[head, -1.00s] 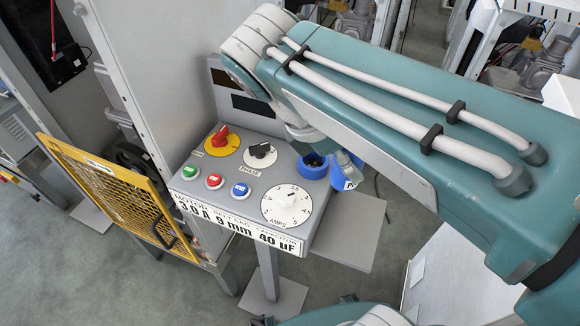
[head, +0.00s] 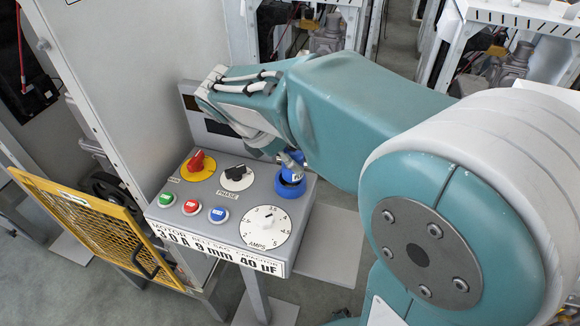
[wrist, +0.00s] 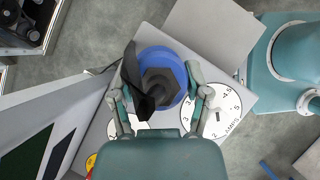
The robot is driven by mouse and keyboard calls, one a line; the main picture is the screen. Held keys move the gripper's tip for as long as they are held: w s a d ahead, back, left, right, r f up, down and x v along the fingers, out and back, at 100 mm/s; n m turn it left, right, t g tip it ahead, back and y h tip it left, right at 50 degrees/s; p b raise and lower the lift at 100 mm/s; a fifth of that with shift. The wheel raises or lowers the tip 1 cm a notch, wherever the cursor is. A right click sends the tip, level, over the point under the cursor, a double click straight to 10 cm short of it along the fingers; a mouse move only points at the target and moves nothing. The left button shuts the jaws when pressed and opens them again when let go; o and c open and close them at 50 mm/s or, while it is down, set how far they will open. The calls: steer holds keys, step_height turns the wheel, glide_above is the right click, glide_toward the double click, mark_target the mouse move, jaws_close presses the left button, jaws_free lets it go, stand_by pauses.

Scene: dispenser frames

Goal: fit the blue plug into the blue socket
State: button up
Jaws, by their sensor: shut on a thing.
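The blue plug (head: 293,172) is right at the blue socket (head: 290,189) on the grey control box, directly over its ring in the head view. I cannot tell how far in it sits. My gripper (head: 287,157) is shut on the plug, partly hidden behind my arm. In the wrist view, the gripper (wrist: 161,88) has a finger on each side of the plug's dark hexagonal back (wrist: 160,84), with a black cable-like piece rising from it. A blue ring (wrist: 163,58) shows around the hexagon. The socket's opening is hidden.
The grey control box (head: 225,217) carries a red switch (head: 196,162), a black phase knob (head: 237,172), several push buttons and a white amps dial (head: 265,228). A yellow mesh guard (head: 85,225) stands at left. A tall grey cabinet panel (head: 130,70) rises behind.

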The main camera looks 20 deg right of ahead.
steer(key=f, duration=0.4)
steer(key=shift+w+a, duration=0.3)
steer(key=shift+a, duration=0.05)
steer(key=o, duration=1.3)
steer(key=shift+d, duration=0.15)
steer(key=shift+c, duration=0.2)
steer(key=shift+r, duration=0.1)
steer(key=v, duration=1.1)
steer(key=m+t+y, duration=0.2)
steer(key=m+y, duration=0.1)
steer(key=m, duration=0.4)
glide_toward(288, 170)
step_height(288, 170, down, 3)
steer(key=s+d, duration=0.2)
steer(key=s, duration=0.1)
steer(key=s+d+f+m+t+y, duration=0.2)
steer(key=s+f+m+t+y, duration=0.1)
steer(key=s+m, duration=0.4)
steer(key=shift+s+f+m+t+y, duration=0.3)
steer(key=shift+f+m+t, duration=0.15)
steer(key=shift+m, duration=1.35)
steer(key=shift+d, duration=0.1)
